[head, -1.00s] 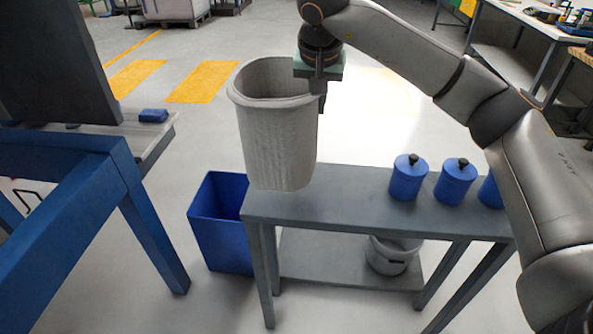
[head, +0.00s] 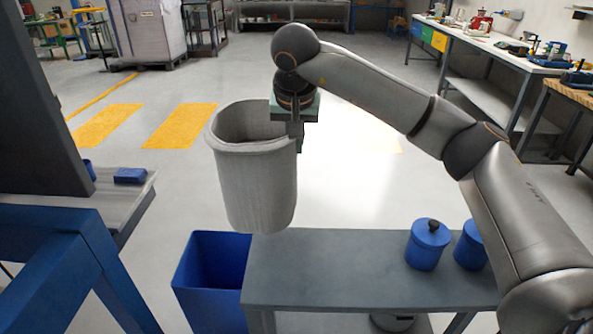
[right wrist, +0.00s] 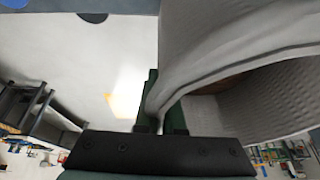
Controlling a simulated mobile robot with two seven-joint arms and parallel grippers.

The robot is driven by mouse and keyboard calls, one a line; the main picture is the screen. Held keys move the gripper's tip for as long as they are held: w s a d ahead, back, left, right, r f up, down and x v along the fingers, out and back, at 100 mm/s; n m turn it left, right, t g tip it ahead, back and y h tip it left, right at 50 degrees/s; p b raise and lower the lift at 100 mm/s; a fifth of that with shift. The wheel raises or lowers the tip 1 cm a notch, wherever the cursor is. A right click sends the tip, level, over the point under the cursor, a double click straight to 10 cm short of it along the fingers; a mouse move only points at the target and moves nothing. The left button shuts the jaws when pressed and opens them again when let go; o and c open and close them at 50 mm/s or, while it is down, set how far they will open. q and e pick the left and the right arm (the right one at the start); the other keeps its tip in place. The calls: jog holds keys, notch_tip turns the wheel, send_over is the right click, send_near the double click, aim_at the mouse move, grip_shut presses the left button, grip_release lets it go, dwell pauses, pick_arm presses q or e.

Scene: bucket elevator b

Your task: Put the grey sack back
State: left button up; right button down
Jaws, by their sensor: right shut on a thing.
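The grey sack (head: 255,185) is an open-topped, ribbed, bucket-shaped bag with a thick rolled rim. My right gripper (head: 296,130) is shut on its rim at the right side and holds it nearly upright in the air. In the head view its bottom shows just above the left end of the grey table (head: 350,268); I cannot tell its exact height. In the right wrist view the sack (right wrist: 240,45) fills the upper right, with its rim between the fingers (right wrist: 160,118). Its inside shows only in part. My left gripper is not in view.
A blue open bin (head: 212,285) stands left of the grey table. Two blue lidded canisters (head: 427,245) (head: 470,247) stand on its right part. A grey bucket (head: 392,322) shows partly below. A blue frame (head: 60,255) is at left.

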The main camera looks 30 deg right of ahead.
jog(key=s+d+f+p, duration=0.1)
jog(key=s+d+f, duration=0.6)
jog(key=s+f, duration=0.3)
jog(key=shift+s+d+f, duration=0.3)
jog(key=shift+f, duration=0.85)
jog(key=c, duration=1.5)
grip_release()
jog(key=shift+s+f, duration=0.15)
jog(key=shift+f, duration=0.05)
jog(key=o, duration=0.5)
jog(key=shift+c, duration=0.2)
jog(key=shift+r, duration=0.1)
jog(key=v, duration=1.2)
